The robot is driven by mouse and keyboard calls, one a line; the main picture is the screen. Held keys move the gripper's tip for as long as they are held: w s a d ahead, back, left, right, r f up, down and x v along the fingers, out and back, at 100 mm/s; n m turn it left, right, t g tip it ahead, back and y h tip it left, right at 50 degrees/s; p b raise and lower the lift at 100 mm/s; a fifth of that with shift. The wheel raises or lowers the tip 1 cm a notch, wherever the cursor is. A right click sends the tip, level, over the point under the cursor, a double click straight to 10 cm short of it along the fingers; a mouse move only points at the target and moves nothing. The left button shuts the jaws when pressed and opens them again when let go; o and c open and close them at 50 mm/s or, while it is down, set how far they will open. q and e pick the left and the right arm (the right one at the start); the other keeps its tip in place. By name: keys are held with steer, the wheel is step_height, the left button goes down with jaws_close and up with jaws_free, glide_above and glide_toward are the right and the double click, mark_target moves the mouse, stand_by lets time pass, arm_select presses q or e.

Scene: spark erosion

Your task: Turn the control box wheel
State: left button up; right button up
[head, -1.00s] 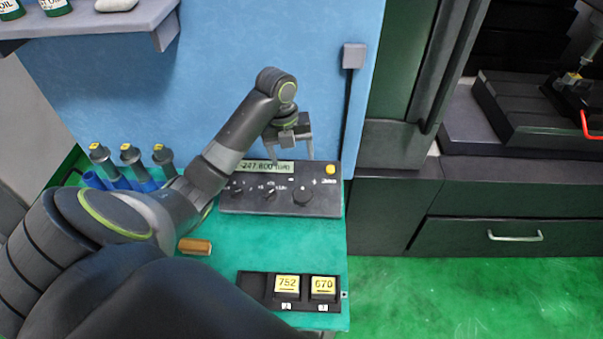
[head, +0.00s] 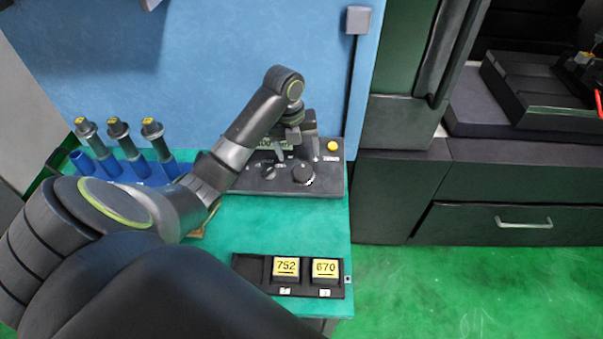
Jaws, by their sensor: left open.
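The dark control box (head: 325,187) sits at the back of the teal bench top, against the blue wall. Its wheel, a round black knob (head: 303,175), is on the right part of the panel, with smaller knobs to its left. A yellow button (head: 333,145) is at the box's upper right. My left gripper (head: 298,159) is open and points down over the panel, its fingertips just behind the wheel in the picture. I cannot tell whether they touch it. The gripper and arm hide much of the display and the box's left part. My right gripper is not in view.
A black tray (head: 240,266) with two yellow-labelled blocks, 752 (head: 286,267) and 670 (head: 325,268), lies near the bench front. Blue holders (head: 108,167) with grey tools stand at the left. Bench between box and tray is mostly clear. A dark machine (head: 520,190) stands right.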

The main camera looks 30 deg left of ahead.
mark_target(302, 170)
arm_select(q)
steer(key=f, duration=0.4)
steer(key=f+p, duration=0.1)
steer(key=f, duration=0.1)
steer(key=shift+w+d, duration=0.2)
steer(key=shift+d, duration=0.15)
steer(key=shift+f, duration=0.75)
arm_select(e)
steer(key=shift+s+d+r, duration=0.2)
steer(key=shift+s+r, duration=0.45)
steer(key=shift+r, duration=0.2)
arm_select(q)
steer(key=shift+c, duration=0.4)
steer(key=c, duration=0.8)
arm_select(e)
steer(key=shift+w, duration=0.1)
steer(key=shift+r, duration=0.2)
